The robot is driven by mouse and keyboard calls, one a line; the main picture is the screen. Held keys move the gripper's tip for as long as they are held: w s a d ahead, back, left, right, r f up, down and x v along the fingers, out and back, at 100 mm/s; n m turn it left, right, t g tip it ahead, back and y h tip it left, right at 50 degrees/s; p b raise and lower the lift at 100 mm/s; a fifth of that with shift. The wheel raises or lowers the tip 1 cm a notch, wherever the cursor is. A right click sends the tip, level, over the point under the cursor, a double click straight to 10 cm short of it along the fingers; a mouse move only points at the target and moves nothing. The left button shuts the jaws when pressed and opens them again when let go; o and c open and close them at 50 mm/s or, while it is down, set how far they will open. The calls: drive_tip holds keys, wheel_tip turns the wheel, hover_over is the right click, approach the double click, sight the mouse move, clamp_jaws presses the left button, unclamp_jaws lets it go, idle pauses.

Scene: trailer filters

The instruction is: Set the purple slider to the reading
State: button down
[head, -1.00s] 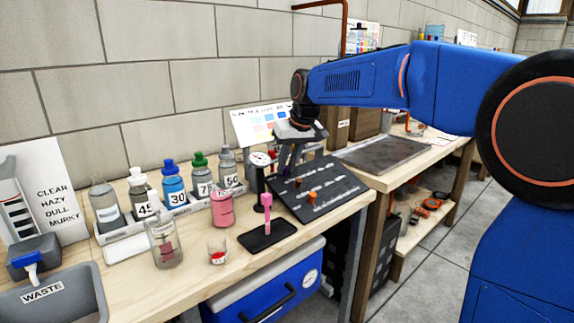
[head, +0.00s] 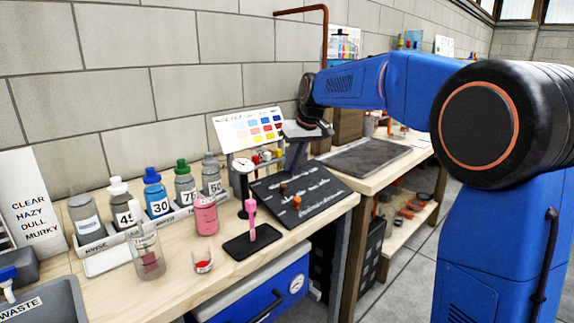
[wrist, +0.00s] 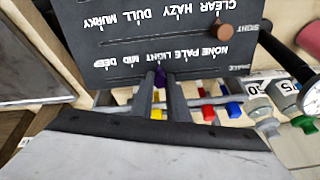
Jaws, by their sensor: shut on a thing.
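The black slider board (head: 322,196) slants on the bench; in the wrist view (wrist: 120,28) its lettering is upside down. The purple slider (wrist: 160,75) sits on the SHADE row (NONE, PALE, LIGHT, MID, DEEP), close to LIGHT. My gripper (wrist: 160,82) is shut on it, with one finger on each side. In the head view my gripper (head: 293,162) is at the board's far edge, and the slider cannot be made out. A brown knob (wrist: 222,31) sits at CLEAR on the SIGHT row. An orange knob (head: 297,203) is on the board's near part.
Several labelled bottles (head: 157,196) stand in a white rack at left. Jars (head: 148,262) are nearby.

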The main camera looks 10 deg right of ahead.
drive_tip(key=c, duration=1.7)
unclamp_jaws()
drive_tip(key=v, duration=1.7)
drive_tip(key=shift+r, duration=0.2)
drive_tip(key=shift+s, duration=0.1)
drive_tip(key=s+d+f+m, duration=0.1)
drive_tip(key=s+d+f, duration=0.2)
drive_tip(key=s+f, duration=0.7)
drive_tip(key=s+d+f+m+h, duration=0.1)
drive_tip(key=s+d+f, duration=0.2)
drive_tip(key=s+f, duration=0.7)
drive_tip(key=s+d+f+m+h, duration=0.1)
drive_tip(key=s+d+f, duration=0.2)
drive_tip(key=s+f, duration=0.7)
drive_tip(key=shift+s+d+f+m+t, duration=0.1)
drive_tip(key=shift+s+m+t, duration=0.05)
drive_tip(key=shift+s, duration=1.35)
drive_tip(key=shift+s+f+m+t, duration=0.1)
drive_tip(key=shift+s+f, duration=0.05)
drive_tip(key=shift+s, duration=1.35)
drive_tip(key=shift+s+f+m+t, duration=0.1)
drive_tip(key=shift+s+m+t, duration=0.05)
drive_tip(key=shift+s, duration=1.3)
